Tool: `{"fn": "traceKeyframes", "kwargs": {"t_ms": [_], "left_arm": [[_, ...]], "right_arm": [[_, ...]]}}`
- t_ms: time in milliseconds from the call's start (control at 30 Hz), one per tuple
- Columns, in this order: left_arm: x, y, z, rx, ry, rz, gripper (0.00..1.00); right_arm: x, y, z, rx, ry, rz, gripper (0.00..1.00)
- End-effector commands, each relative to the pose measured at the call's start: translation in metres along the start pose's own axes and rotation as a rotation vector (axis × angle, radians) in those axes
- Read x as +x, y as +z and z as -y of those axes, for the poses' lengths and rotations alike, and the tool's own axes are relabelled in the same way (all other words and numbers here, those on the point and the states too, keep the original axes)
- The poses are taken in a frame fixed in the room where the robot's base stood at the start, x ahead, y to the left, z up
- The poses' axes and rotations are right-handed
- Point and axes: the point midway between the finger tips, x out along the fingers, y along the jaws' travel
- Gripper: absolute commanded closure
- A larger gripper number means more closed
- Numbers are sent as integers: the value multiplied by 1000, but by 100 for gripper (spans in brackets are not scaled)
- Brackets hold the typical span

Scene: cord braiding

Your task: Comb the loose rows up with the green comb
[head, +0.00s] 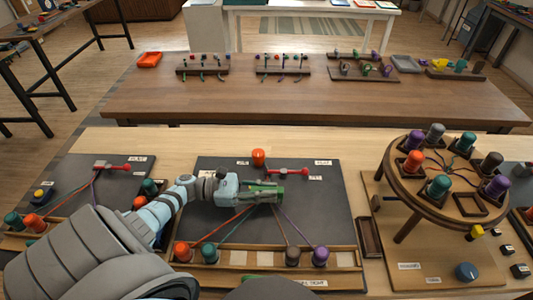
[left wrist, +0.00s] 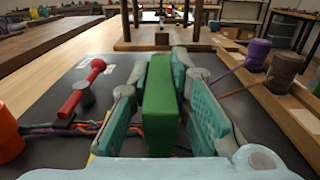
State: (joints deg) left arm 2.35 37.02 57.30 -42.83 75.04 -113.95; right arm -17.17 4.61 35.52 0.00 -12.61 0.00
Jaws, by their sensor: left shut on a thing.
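My left gripper (head: 268,192) is shut on the green comb (left wrist: 160,105), which stands between its two finger pads in the left wrist view. In the head view the comb is mostly covered by the fingers, over the middle of the dark board (head: 335,220). Braided cords (left wrist: 62,128) run beside and under the gripper. Loose cords fan out to orange (head: 183,252), teal (head: 210,252), brown (head: 292,256) and purple (head: 320,257) bobbins on the front rail. Whether the comb's teeth touch the cords is hidden. My right gripper is not in view.
A red-handled clamp (head: 290,171) and an orange cylinder (head: 258,157) stand at the board's far side. A round wooden stand (head: 393,186) with several bobbins is at the right. A second dark board (head: 122,190) lies at the left. The board's right part is clear.

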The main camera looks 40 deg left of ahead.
Motion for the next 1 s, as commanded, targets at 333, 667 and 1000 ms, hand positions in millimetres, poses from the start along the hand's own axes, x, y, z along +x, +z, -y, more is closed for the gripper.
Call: {"fn": "traceKeyframes", "kwargs": {"t_ms": [333, 667, 1000], "left_arm": [[-1, 60, 6, -1, -1, -1, 100], [-1, 84, 9, -1, 0, 0, 100], [-1, 82, 9, -1, 0, 0, 100]], "right_arm": [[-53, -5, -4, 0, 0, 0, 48], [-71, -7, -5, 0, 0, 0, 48], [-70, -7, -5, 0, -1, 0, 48]]}}
